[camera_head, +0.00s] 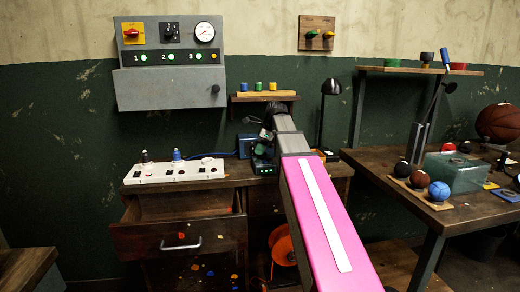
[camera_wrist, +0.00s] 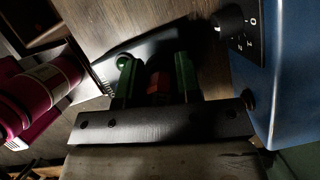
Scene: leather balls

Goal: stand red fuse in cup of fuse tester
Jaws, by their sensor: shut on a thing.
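My gripper (camera_head: 263,158) is low over the top of the wooden cabinet, at its back right. In the wrist view its two green fingers (camera_wrist: 158,80) are shut on the red fuse (camera_wrist: 158,84), which shows as a short dark red piece between them. The fuse's lower end is hidden. A dark device with a round green part (camera_wrist: 124,62) lies just beyond the fingers and may be the fuse tester; its cup is not visible. I cannot tell whether the fuse touches it.
A blue box (camera_wrist: 262,85) with a numbered dial stands close to the gripper's right in the wrist view. A white socket strip (camera_head: 175,172) lies on the cabinet's left, above an open drawer (camera_head: 180,235). A black lamp (camera_head: 330,110) stands right of the gripper.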

